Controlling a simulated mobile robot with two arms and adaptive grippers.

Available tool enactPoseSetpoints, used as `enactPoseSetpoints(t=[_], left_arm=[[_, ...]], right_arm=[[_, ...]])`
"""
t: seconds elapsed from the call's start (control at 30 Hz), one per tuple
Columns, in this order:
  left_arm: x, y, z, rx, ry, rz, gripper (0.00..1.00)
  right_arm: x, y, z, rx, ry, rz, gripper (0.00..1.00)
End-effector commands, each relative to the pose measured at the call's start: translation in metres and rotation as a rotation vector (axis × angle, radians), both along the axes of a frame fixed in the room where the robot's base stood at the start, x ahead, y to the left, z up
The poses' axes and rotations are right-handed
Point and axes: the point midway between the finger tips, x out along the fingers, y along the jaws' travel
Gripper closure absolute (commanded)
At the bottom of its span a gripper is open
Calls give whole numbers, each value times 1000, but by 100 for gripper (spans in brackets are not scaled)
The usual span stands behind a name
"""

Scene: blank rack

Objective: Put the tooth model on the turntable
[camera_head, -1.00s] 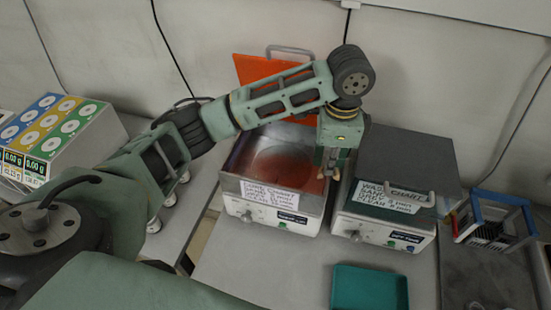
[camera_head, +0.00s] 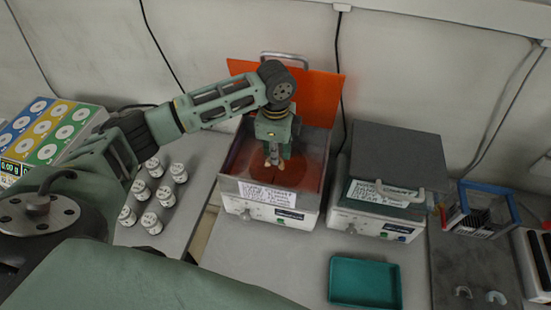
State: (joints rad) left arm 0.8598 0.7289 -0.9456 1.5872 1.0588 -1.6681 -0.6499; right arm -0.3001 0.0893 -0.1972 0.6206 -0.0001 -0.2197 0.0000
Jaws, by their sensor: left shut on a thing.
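My left gripper (camera_head: 273,162) is over the open box (camera_head: 312,190) with the raised orange lid (camera_head: 325,95). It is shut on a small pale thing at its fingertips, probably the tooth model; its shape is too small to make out. The turntable (camera_head: 262,174) looks like a dark reddish disc on the floor of the box, partly hidden by the gripper. I cannot tell whether the held thing touches it. My right gripper is not in view.
A second box with a closed grey lid (camera_head: 395,150) stands to the right. A teal tray (camera_head: 365,282) lies in front. Two small pale arches (camera_head: 495,296) lie at the lower right beside a blue-framed rack (camera_head: 485,205). Several white jars (camera_head: 152,222) stand left.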

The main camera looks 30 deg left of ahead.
Motion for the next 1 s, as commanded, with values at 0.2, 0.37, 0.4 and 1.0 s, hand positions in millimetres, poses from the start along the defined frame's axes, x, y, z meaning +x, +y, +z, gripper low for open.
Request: enactPoseSetpoints(t=[0.2,0.37,0.4,1.0], left_arm=[[-1,0,-28,0,4,-1,100],[-1,0,-40,1,0,-1,100],[-1,0,-40,1,0,-1,100],[-1,0,-43,1,0,-1,70]], right_arm=[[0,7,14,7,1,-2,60],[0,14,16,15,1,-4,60],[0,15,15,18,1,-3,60],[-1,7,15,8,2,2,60]])
